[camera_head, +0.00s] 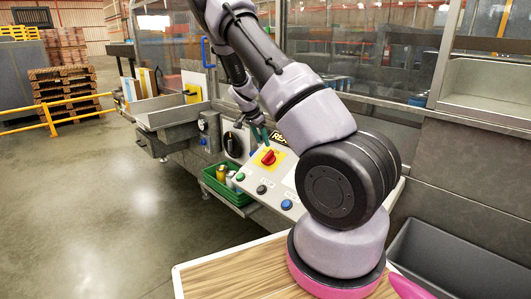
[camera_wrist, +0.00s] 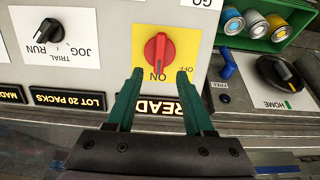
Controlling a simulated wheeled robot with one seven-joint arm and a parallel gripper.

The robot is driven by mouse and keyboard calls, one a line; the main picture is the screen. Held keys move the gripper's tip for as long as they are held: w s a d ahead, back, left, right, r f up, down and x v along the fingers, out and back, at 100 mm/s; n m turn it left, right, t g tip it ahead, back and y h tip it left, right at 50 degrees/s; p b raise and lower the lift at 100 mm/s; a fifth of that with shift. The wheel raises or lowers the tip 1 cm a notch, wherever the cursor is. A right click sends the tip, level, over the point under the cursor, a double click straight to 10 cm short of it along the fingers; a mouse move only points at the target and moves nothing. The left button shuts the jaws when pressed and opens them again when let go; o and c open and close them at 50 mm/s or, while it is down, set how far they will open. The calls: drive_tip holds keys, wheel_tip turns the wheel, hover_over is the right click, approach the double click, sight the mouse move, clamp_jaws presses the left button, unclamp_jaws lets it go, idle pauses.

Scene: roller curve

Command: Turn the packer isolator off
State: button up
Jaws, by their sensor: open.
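A red rotary switch (camera_head: 268,157) on a yellow plate sits on the sloping control panel; no label reading packer isolator is legible. In the wrist view the red switch (camera_wrist: 158,50) has its handle in line with the ON label; OFF is printed to the right of ON. In the head view my gripper (camera_head: 259,135) is close over the panel, partly hidden by my arm.
A black JOG/RUN knob (camera_wrist: 43,34) lies left of the switch and a black HOME knob (camera_wrist: 279,73) right, beside a blue lever (camera_wrist: 227,66). A lit display (camera_wrist: 160,105) lies under the fingers. A green bin (camera_head: 222,187) with cans hangs at the panel's left.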

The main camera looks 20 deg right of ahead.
sight(267, 154)
drive_tip(key=x, duration=0.7)
clamp_jaws()
